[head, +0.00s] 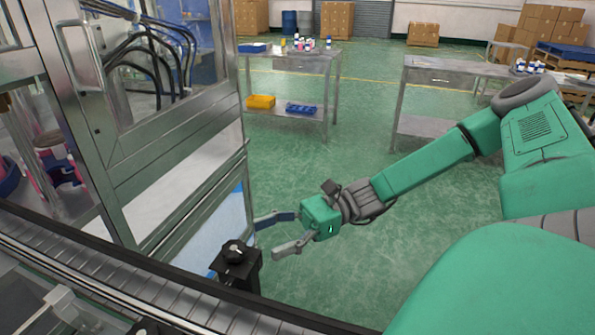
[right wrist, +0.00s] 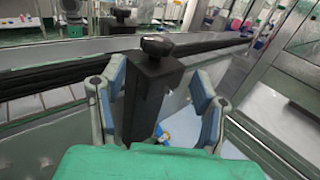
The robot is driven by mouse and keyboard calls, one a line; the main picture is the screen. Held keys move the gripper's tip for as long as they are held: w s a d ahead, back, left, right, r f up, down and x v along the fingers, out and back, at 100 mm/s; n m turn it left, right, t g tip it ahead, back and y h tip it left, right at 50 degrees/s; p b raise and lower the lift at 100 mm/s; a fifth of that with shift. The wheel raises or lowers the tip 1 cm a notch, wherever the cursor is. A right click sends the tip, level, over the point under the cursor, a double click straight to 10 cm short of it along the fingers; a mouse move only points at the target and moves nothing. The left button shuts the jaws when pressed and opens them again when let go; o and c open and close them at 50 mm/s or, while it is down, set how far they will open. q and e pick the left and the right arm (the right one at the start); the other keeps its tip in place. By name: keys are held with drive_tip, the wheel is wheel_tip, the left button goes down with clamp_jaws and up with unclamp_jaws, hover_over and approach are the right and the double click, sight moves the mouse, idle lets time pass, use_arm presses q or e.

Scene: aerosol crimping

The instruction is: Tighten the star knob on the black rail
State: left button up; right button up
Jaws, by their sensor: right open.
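The black star knob (head: 236,251) sits on top of a black block (head: 244,272) at the outer side of the black rail (head: 281,312). In the right wrist view the knob (right wrist: 157,45) stands on its upright block (right wrist: 146,98), ahead of the palm. My right gripper (head: 262,236) is open and empty, its fingers spread toward the knob and block from the right in the head view. In the right wrist view the fingers (right wrist: 161,98) stand to either side of the block, and no contact shows. My left gripper is not in view.
A roller conveyor (head: 150,290) runs along the rail. A metal-framed machine cabinet (head: 150,130) stands close on the left. A second dark knob (right wrist: 121,14) shows farther along in the right wrist view. Open green floor lies beyond, with metal tables (head: 292,62) farther back.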

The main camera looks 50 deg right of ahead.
drive_tip(key=shift+v, duration=2.8)
drive_tip(key=shift+f, duration=0.1)
